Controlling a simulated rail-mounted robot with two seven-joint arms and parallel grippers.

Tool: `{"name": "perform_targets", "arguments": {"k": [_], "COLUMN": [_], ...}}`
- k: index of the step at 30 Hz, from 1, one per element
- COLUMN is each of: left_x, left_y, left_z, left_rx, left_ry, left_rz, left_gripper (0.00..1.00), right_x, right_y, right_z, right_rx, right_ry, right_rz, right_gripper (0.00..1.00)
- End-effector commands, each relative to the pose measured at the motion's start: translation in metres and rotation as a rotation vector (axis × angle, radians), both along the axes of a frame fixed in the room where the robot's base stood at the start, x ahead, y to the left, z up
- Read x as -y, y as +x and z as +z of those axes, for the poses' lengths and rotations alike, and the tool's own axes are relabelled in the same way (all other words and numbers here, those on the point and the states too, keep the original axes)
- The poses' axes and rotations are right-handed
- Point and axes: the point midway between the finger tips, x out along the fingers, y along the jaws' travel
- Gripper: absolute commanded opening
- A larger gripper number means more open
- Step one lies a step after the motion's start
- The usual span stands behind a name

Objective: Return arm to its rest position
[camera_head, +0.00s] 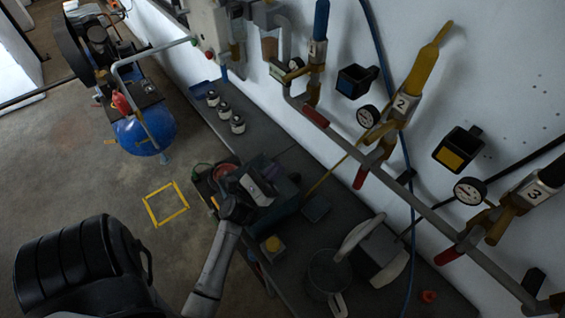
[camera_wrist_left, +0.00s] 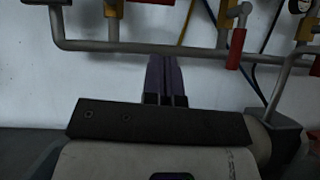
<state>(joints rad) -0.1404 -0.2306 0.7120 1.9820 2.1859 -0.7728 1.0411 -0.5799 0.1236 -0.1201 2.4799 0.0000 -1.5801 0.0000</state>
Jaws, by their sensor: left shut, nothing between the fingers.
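My left arm reaches in from the bottom of the head view, and its left gripper (camera_head: 258,187) is over the dark workbench, beside a dark boxy unit. The fingertips are hard to make out there. In the left wrist view the left gripper (camera_wrist_left: 166,78) shows two dark purple fingers pressed together with nothing between them. They point toward the white wall below a grey pipe (camera_wrist_left: 130,47). My right gripper is not in view.
The workbench (camera_head: 288,158) runs along the wall, with several small jars (camera_head: 224,111) and a pot (camera_head: 328,272) on it. Valves, gauges (camera_head: 368,116) and pipes line the wall. A blue compressor tank (camera_head: 145,133) stands left. The floor by the yellow square (camera_head: 165,204) is clear.

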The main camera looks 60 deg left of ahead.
Motion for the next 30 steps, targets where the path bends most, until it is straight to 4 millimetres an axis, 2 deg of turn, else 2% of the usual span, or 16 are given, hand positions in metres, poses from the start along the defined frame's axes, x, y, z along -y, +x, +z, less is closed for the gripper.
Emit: {"name": "perform_targets", "arguments": {"k": [11, 17, 20, 26, 30], "left_x": [0.000, 0.004, 0.018, 0.055, 0.087], "left_y": [0.000, -0.001, 0.001, 0.009, 0.015], "left_z": [0.000, 0.001, -0.001, -0.021, -0.040], "left_rx": [0.000, 0.005, -0.001, -0.089, -0.128], "left_ry": [0.003, 0.122, 0.322, 0.861, 1.253], "left_rz": [0.002, 0.054, 0.082, 0.089, 0.026], "left_gripper": [0.00, 0.00, 0.00, 0.00, 0.00], "right_x": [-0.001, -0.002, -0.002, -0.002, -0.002], "right_y": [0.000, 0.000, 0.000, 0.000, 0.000], "right_z": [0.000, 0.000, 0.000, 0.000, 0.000], "right_rx": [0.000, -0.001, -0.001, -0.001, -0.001], "right_ry": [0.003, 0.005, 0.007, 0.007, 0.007], "right_rz": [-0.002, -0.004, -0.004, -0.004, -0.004], "right_gripper": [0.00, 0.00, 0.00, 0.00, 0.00]}}
